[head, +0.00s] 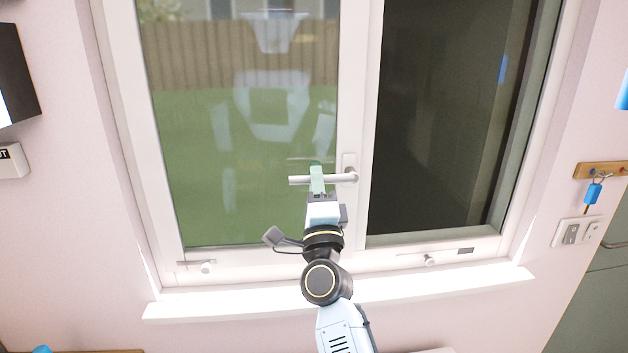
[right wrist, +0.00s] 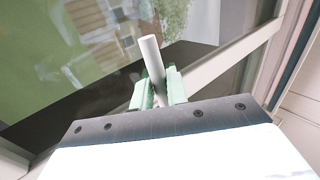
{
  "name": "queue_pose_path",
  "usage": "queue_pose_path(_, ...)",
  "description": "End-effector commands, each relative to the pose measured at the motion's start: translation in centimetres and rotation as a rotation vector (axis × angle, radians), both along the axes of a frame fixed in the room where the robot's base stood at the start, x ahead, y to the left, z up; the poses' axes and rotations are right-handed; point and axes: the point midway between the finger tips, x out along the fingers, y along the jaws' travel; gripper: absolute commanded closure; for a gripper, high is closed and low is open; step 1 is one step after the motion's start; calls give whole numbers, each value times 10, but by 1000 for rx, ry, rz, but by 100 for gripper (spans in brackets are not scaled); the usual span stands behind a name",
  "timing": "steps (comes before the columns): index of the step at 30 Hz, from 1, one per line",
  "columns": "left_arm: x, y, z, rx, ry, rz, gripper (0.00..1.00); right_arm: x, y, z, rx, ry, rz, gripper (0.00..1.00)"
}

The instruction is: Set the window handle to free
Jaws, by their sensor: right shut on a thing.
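The white window handle (head: 339,178) sits on the middle upright of the window (head: 358,60). Its lever lies about level, pointing left from its pivot plate. My right gripper (head: 317,180) comes up from below, with its pale green fingers shut on the lever near its middle. In the right wrist view, the handle's rounded bar (right wrist: 151,57) passes between the two green fingers (right wrist: 160,90), and its free end sticks out past them. My left gripper is not in view.
A white window sill (head: 400,285) runs below the window. Small catches (head: 206,267) sit on the lower frame at left and right. A key rack with a blue-tagged key (head: 592,193) and a wall switch (head: 572,233) are at the right. A dark box (head: 15,75) is on the left wall.

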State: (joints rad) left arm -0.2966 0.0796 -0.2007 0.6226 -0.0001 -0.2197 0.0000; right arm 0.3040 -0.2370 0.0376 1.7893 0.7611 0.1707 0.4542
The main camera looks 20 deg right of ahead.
Motion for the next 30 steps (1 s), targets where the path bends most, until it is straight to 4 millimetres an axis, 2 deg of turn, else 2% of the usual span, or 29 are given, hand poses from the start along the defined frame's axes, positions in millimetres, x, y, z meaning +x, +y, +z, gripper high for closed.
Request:
queue_pose_path(3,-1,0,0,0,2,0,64,-1,-1,3,4,-8,-3,100)
queue_pose_path(4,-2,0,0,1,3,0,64,-1,-1,3,4,-8,-3,84)
queue_pose_path(6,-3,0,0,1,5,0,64,-1,-1,3,2,-8,-3,78)
queue_pose_path(17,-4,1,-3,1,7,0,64,-6,1,-4,0,-3,-2,78)
queue_pose_path(20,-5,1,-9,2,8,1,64,-18,4,-14,1,-1,-2,78)
queue_pose_path(30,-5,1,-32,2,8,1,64,-78,21,-57,1,-1,-2,78)
